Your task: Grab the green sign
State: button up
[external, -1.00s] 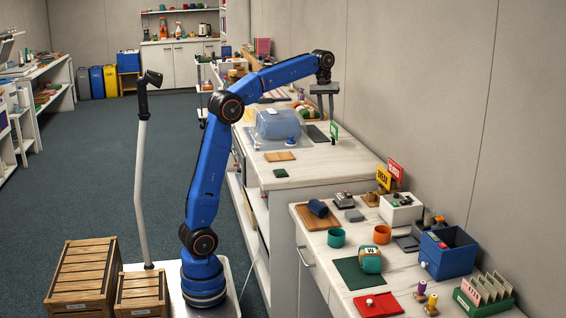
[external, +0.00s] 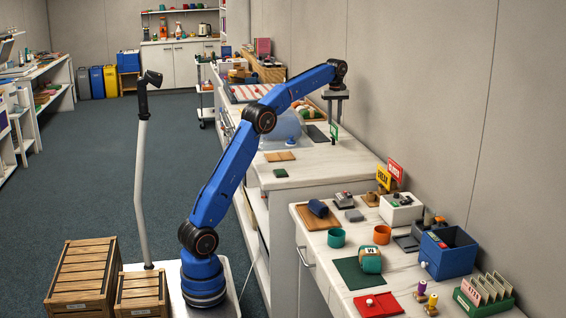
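The small green sign (external: 334,132) stands upright on a dark base on the far white counter, near its right edge by the wall. My gripper (external: 335,115) points down from the arm's end directly above the sign in this view. Its fingers look apart and hold nothing that I can see. The fingertips are small here, and I cannot tell whether they touch the sign's top.
A clear dome (external: 285,124) stands left of the sign. Yellow (external: 383,177) and red (external: 395,169) signs stand on the near counter. The wall is close on the right.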

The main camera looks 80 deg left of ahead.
aim_at(334, 130)
jog(key=shift+f, duration=3.05)
jog(key=shift+f, duration=0.2)
grip_shut()
